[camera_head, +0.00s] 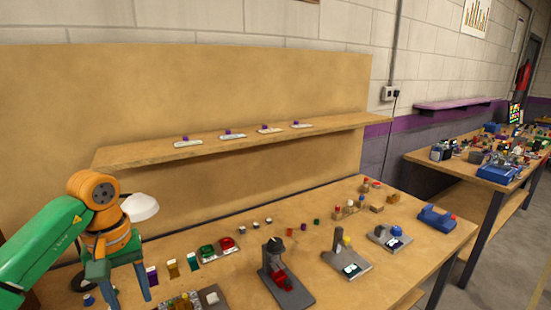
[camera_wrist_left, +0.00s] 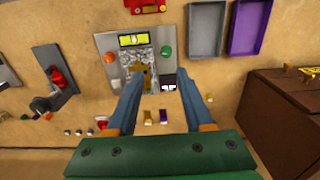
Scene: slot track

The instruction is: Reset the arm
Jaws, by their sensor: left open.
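My left gripper (camera_head: 131,298) is at the lower left in the head view, on a green arm with orange joints, pointing down at the workbench (camera_head: 330,275). Its two blue-grey fingers are spread apart with nothing held between them. The left wrist view shows the open left gripper (camera_wrist_left: 160,73) over a panel (camera_wrist_left: 110,45) with a yellow display, a green button and a mottled grey track. A small brown piece lies on the track near the left fingertip; I cannot tell whether they touch. My right gripper is not in view.
A grey tray (camera_wrist_left: 207,30) and a purple tray (camera_wrist_left: 249,28) lie beside the panel. A brown box (camera_wrist_left: 285,105) is at the right. Small fixtures, such as a dark stand (camera_head: 282,285), cover the bench. A wooden shelf (camera_head: 230,142) hangs behind, above the bench.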

